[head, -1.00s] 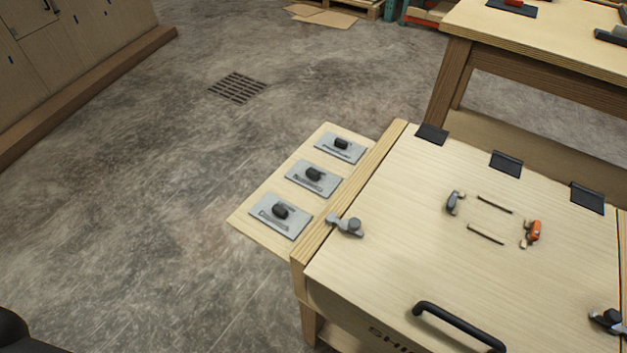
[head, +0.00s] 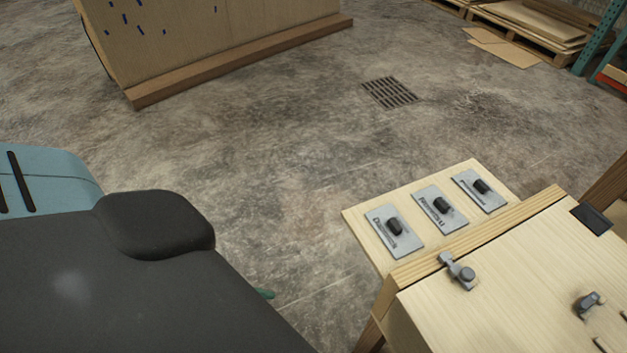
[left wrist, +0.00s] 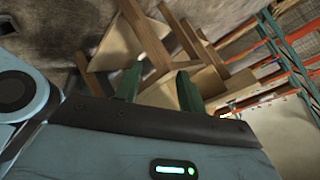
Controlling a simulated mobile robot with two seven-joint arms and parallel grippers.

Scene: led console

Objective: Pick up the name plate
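Three grey name plates, each with a black knob, lie in a row on a pale wooden side shelf in the head view: a near-left plate (head: 394,231), a middle plate (head: 440,208) and a far-right plate (head: 479,190). Their lettering is too small to read surely. My left gripper shows in the left wrist view (left wrist: 157,88), its two green fingers apart with nothing between them. In the head view my left arm fills the lower left and hides most of that gripper. It is left of the shelf, apart from the plates. My right gripper is in neither view.
The console box (head: 500,290) with a grey latch (head: 457,271) stands right of the side shelf (head: 366,236). A wooden cabinet (head: 200,40) is at the back left. Pallets (head: 535,25) stand far right. Open concrete floor with a drain grate (head: 390,92) lies between.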

